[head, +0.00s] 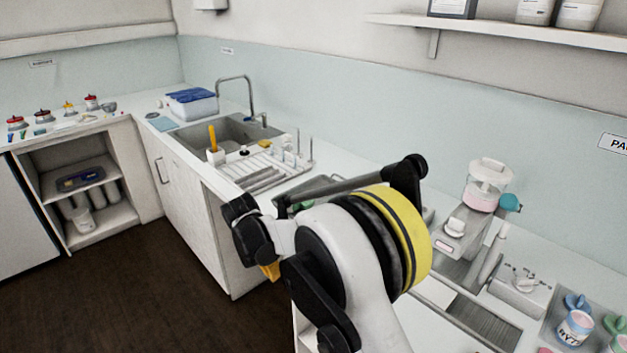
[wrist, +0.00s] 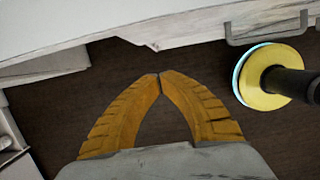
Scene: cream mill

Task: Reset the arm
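My arm reaches over the counter in the middle of the head view. My gripper (wrist: 158,76) shows in the wrist view as two orange ribbed fingers whose tips meet, with nothing between them. The dark floor (wrist: 120,75) lies beyond the fingers. In the head view only a bit of an orange finger (head: 271,270) shows below the dark wrist, in front of the counter's cabinet side, and the rest is hidden by my wrist.
A sink (head: 222,130) with a drying rack (head: 262,170) is behind my arm. A mixer-like machine (head: 486,185), a scale-like device (head: 520,290) and a pink-and-white tub (head: 575,327) stand to the right. Open floor (head: 150,290) lies at the left.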

